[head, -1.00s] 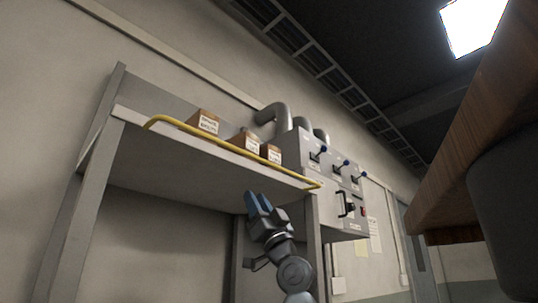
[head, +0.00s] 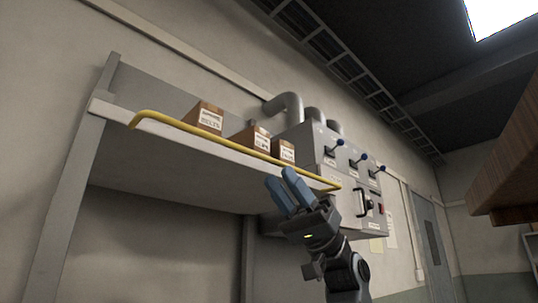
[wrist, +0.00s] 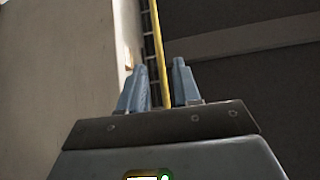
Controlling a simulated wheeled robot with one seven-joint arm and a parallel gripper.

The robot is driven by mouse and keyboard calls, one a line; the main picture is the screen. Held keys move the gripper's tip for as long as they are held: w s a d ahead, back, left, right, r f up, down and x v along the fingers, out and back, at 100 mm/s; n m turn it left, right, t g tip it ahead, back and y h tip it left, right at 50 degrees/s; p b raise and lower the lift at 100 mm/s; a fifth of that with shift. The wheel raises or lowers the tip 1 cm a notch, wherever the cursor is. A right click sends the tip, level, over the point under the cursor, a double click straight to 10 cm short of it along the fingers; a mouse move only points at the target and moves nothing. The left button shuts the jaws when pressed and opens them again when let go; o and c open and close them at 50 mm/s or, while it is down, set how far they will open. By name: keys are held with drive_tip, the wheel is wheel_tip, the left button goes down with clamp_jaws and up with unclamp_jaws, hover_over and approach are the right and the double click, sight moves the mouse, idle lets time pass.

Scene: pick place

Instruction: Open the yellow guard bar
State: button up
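The yellow guard bar (head: 230,145) runs along the front edge of the grey shelf (head: 180,152), with its left end bent round the corner. My gripper (head: 281,176) is raised just below the right part of the bar, its two blue fingers pointing up and left. In the wrist view the fingers (wrist: 159,68) are apart, and the bar (wrist: 157,40) passes lengthwise through the gap between them in the picture. Nothing is gripped. I cannot tell whether the bar is within the fingers' reach or beyond the tips.
Cardboard boxes (head: 206,117) stand on the shelf behind the bar. A grey control cabinet (head: 330,165) with blue-knobbed levers (head: 341,146) stands right of them, near my gripper. A wooden surface (head: 510,160) juts in at the right. The space in front of the shelf is clear.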

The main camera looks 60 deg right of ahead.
sight(266, 156)
drive_tip(key=p+x, duration=0.1)
drive_tip(key=x, duration=0.5)
clamp_jaws()
